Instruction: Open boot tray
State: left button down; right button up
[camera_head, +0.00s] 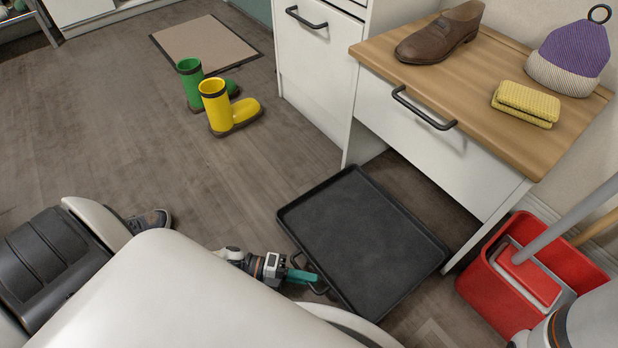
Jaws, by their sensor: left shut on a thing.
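The boot tray (362,243) is a flat, dark, low-rimmed tray on the floor. It sticks out from under the white cabinet with the wooden top, and it is empty. A thin dark handle (318,290) is on its near left edge. My left gripper (303,275) reaches in low from the left and is shut on this handle; its teal fingers are at the handle. The near corner of the tray is partly hidden by my own body. My right gripper is not in view; only part of my arm shows at the lower right.
A yellow boot (218,105) and a green boot (190,82) stand on the floor near a beige mat (205,44). A red bucket (540,278) stands right of the tray. A brown shoe (440,33) rests on the wooden top.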

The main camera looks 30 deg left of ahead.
pick_arm(q)
jog(key=shift+s+a, duration=0.15)
jog(key=shift+s, duration=0.15)
jog(key=c, duration=1.5)
grip_release()
